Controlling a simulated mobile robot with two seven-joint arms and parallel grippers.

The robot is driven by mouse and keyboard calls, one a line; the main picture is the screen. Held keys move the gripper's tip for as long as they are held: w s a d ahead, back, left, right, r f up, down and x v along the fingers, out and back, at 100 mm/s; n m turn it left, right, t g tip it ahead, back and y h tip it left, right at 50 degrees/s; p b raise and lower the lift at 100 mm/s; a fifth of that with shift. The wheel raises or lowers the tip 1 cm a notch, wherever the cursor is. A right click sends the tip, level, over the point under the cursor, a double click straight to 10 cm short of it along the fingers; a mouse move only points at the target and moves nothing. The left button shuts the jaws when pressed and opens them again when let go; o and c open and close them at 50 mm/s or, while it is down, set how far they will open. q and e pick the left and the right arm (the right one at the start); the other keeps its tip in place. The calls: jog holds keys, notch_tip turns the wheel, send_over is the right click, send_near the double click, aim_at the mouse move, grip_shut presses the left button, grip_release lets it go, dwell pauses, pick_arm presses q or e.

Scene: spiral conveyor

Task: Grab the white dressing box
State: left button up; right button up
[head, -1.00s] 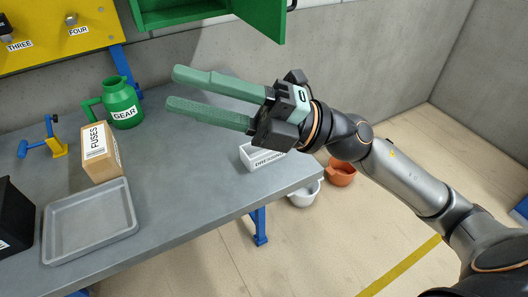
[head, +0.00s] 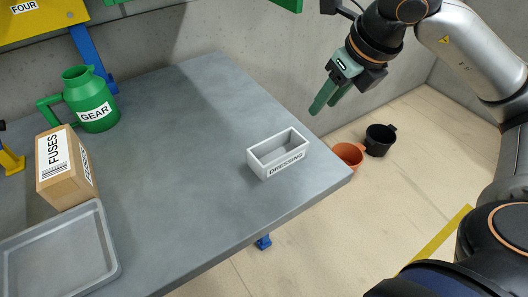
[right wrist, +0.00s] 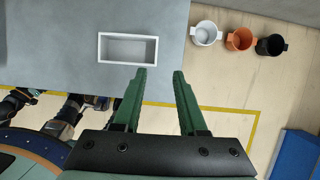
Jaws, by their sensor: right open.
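The white dressing box (head: 266,165) is an open-topped rectangular box labelled DRESSING, sitting upright near the right end of the grey table. It also shows in the right wrist view (right wrist: 102,48), up and to the left of the fingers. My right gripper (head: 323,105) has green fingers pointing down; it is open and empty, above and behind the box to the right, apart from it. In the right wrist view my right gripper (right wrist: 159,73) shows a clear gap between its fingertips. My left gripper is not in view.
The grey table (head: 180,190) is clear around the box. A green GEAR jug (head: 90,103), a cardboard FUSES box (head: 64,170) and a grey tray (head: 60,255) stand at left. On the floor are orange (head: 348,155), black (head: 379,140) and white (right wrist: 205,33) buckets.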

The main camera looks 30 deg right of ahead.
aim_at(300, 135)
jog(key=b+x, duration=0.1)
jog(key=x, duration=0.7)
jog(key=shift+f, duration=0.25)
jog(key=shift+a+b+x, duration=0.15)
jog(key=shift+a+x, duration=0.05)
jog(key=shift+x, duration=1.15)
jog(key=shift+a+b+x, duration=0.15)
jog(key=shift+x, duration=1.15)
jog(key=shift+s, duration=0.1)
grip_shut()
